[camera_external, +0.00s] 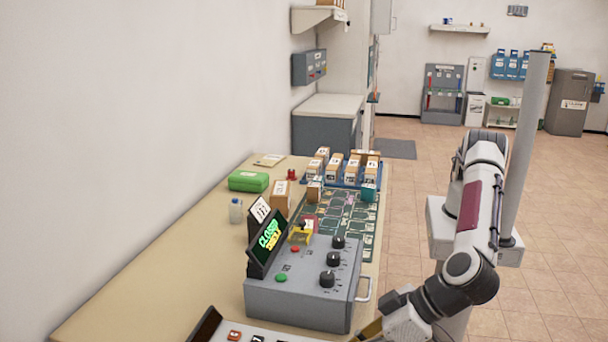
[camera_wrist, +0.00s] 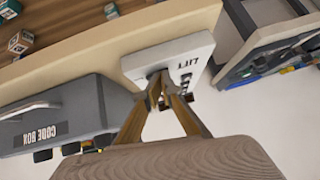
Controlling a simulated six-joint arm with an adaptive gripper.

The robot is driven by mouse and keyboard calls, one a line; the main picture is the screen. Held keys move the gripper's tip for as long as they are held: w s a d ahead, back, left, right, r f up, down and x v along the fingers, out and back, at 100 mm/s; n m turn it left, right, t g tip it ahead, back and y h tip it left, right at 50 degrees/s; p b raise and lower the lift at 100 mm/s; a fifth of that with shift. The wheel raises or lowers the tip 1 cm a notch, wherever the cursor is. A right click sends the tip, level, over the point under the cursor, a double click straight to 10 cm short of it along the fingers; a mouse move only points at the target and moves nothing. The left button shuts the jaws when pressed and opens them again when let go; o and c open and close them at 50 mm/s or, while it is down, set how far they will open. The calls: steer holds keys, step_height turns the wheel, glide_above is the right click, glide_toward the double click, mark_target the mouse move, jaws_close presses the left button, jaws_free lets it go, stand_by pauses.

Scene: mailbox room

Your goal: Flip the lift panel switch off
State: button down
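The lift panel is a pale box marked LIFT (camera_wrist: 205,48) in the wrist view, at the edge of the tan table. What seems to be the same panel (camera_external: 285,338), with small buttons, is cut off at the bottom of the external view. My gripper (camera_wrist: 161,84) has its two brown fingers converging to a point over the panel's near part. The tips look shut, with no object clearly held. A dark part, perhaps the switch, lies at the tips and is mostly hidden. In the external view my gripper is largely out of frame at the bottom.
The grey code box (camera_external: 305,290), with black knobs and a handle, stands beside the panel; it also shows in the wrist view (camera_wrist: 60,115). A green circuit mat (camera_external: 345,212) and boxes lie farther along the table (camera_external: 150,265).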

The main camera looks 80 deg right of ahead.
steer(key=shift+w+d+r, duration=0.15)
steer(key=shift+w+d, duration=0.15)
steer(key=r, duration=0.2)
steer(key=s+a+r, duration=0.1)
steer(key=r, duration=0.1)
steer(key=shift+r, duration=0.1)
steer(key=a+v, duration=0.1)
steer(key=v, duration=0.8)
steer(key=shift+s+a, duration=0.15)
steer(key=shift+a, duration=0.2)
steer(key=shift+r, duration=0.1)
